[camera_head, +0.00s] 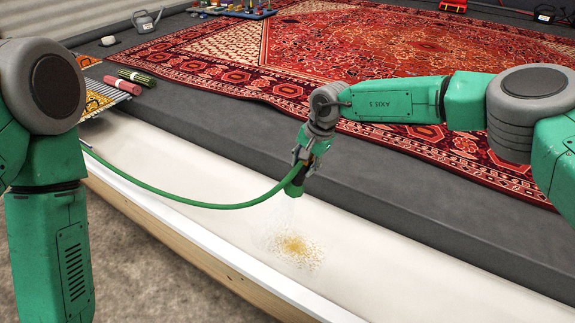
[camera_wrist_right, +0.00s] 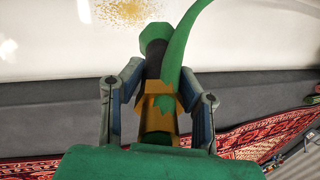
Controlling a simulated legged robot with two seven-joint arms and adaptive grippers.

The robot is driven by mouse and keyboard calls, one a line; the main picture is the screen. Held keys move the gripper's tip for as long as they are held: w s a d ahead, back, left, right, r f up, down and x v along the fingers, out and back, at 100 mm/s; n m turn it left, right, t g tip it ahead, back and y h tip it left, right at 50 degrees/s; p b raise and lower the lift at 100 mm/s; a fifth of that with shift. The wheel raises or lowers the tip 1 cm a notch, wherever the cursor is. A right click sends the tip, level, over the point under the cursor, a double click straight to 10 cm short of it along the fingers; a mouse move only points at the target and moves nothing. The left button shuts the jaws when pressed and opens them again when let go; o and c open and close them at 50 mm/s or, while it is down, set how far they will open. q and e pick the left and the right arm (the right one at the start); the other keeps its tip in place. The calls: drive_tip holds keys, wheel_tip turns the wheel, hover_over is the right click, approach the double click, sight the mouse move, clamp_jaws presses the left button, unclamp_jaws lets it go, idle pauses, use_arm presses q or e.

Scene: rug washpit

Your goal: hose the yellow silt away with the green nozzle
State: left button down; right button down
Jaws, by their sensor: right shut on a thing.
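The yellow silt (camera_head: 293,246) lies as a speckled patch on the white washpit floor (camera_head: 400,262), densest in its middle. It also shows at the top of the right wrist view (camera_wrist_right: 126,11). My right gripper (camera_head: 303,168) is shut on the green nozzle (camera_head: 294,188), above and just behind the patch. The nozzle points down toward the silt, and a faint pale spray shows below its tip. The right wrist view shows the nozzle (camera_wrist_right: 154,34) between the two fingers. A green hose (camera_head: 205,205) curves away left from the nozzle. My left gripper is outside both views.
A red patterned rug (camera_head: 350,45) lies on the dark grey deck behind the trough. A white rim (camera_head: 215,262) with wood below edges the near side. A red roll (camera_head: 122,86), a dark green roll (camera_head: 137,77) and a grey watering can (camera_head: 147,20) are at upper left.

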sight(291, 181)
drive_tip(key=shift+m+t, duration=0.3)
drive_tip(key=shift+m, duration=0.4)
drive_tip(key=a, duration=0.1)
drive_tip(key=w+a, duration=0.1)
drive_tip(key=a, duration=0.1)
drive_tip(key=a+f, duration=0.1)
drive_tip(key=shift+w+a, duration=0.2)
drive_tip(key=shift+w, duration=0.15)
drive_tip(key=shift+f+b, duration=1.75)
drive_tip(key=shift+f, duration=1.3)
drive_tip(key=shift+s+d+r, duration=0.15)
drive_tip(key=shift+s+d, duration=0.2)
drive_tip(key=shift+d, duration=0.25)
drive_tip(key=s+d+r+p, duration=0.2)
drive_tip(key=s+d+p, duration=0.2)
drive_tip(key=s+d, duration=0.3)
drive_tip(key=s+d+r+p, duration=0.1)
drive_tip(key=s+d+p, duration=0.4)
drive_tip(key=d, duration=0.9)
drive_tip(key=shift+s+r+p, duration=0.3)
drive_tip(key=shift+s+r, duration=0.1)
drive_tip(key=shift+s, duration=0.7)
